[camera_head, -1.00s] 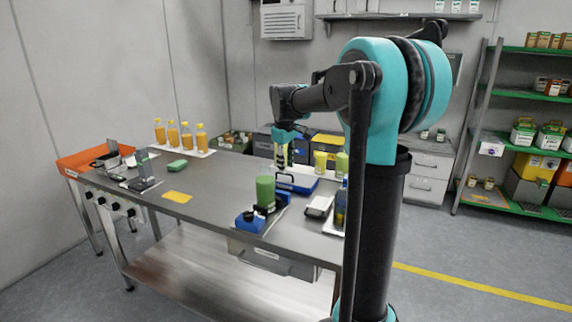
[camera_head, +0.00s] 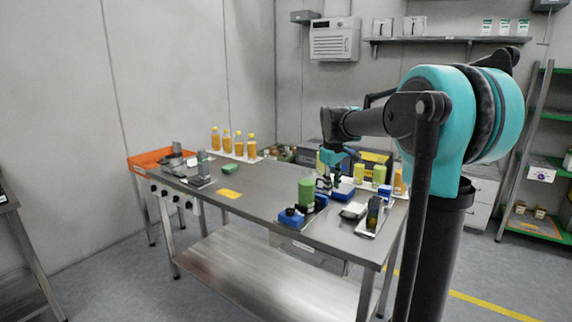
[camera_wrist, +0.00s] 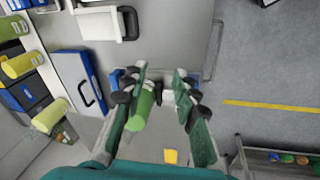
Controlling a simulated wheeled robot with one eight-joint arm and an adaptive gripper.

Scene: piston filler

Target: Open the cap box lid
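A blue box (camera_head: 344,190) with a lid sits on the steel table in the head view. In the wrist view the blue box (camera_wrist: 76,80) lies left of my fingers, with a black bar handle on its top; its lid looks closed. A smaller white box (camera_wrist: 97,25) with a black handle is at the upper left there. Neither is labelled, so I cannot tell for certain which is the cap box. My gripper (camera_head: 329,182) is low beside the blue box, on its left. In the wrist view my gripper (camera_wrist: 164,78) has its fingers apart, with nothing held.
A green cylinder (camera_head: 306,190) on a blue-based device stands close to my gripper; in the wrist view the cylinder (camera_wrist: 140,112) is partly behind a finger. Yellow-green jars (camera_head: 360,172) stand behind. Orange bottles (camera_head: 238,145) are at the far left.

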